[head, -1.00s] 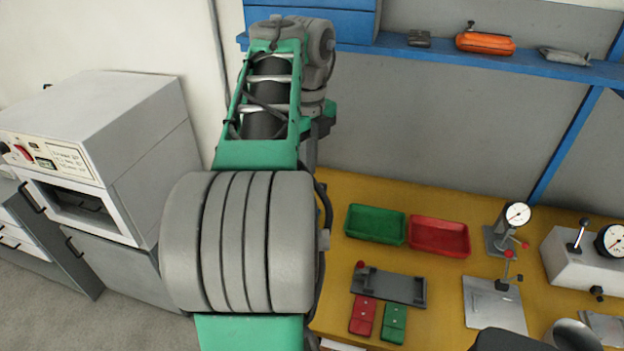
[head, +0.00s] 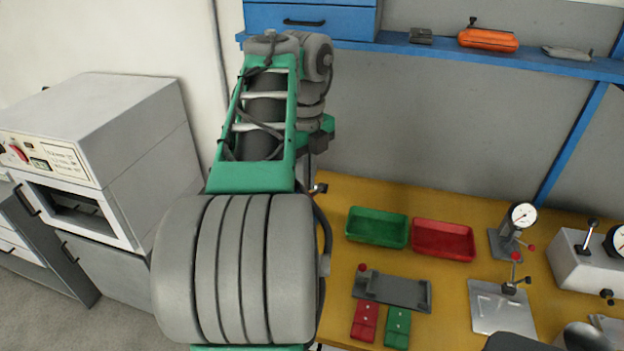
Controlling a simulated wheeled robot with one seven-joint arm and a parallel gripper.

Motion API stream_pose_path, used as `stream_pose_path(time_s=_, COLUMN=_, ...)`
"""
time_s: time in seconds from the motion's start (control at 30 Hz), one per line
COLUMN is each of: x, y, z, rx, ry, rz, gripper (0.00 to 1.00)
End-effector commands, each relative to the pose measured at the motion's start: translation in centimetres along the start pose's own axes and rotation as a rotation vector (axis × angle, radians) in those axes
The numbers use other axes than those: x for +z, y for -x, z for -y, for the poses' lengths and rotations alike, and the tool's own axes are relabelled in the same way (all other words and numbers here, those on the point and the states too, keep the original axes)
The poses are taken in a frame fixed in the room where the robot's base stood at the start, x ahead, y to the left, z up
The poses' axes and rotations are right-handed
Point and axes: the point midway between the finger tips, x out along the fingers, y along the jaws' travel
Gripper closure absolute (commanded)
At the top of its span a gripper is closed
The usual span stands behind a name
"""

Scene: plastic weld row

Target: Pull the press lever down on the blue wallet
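No blue wallet shows in the head view. A red wallet-like piece (head: 365,322) and a green one (head: 397,328) lie flat on the yellow bench, in front of a dark grey fixture (head: 392,292) with a red knob at its left end. A dial-gauge stand (head: 507,246) has a small red-tipped handle. A metal plate (head: 497,312) carries an upright red-knobbed lever (head: 515,266). A grey box (head: 580,262) at the right edge has a black-knobbed lever and a dial. I cannot tell which lever is the press lever. My gripper is not in view; my green and grey arm fills the left-centre.
A green tray (head: 376,240) and a red tray (head: 443,252) stand at the back of the bench (head: 455,201). A blue shelf (head: 480,60) runs above it, with an orange tool (head: 488,40). A grey oven-like machine (head: 100,150) stands at left.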

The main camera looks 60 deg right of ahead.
Motion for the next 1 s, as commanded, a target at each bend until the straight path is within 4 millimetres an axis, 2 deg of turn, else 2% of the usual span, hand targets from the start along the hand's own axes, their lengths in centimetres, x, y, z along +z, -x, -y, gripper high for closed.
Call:
stream_pose_path(time_s=0.5, x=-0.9, y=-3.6, z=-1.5, rx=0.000, ry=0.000, rz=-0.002, gripper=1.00)
stream_pose_path(time_s=0.87, x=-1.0, y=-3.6, z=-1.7, rx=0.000, ry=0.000, rz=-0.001, gripper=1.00)
stream_pose_path(time_s=1.0, x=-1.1, y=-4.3, z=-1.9, rx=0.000, ry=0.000, rz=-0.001, gripper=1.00)
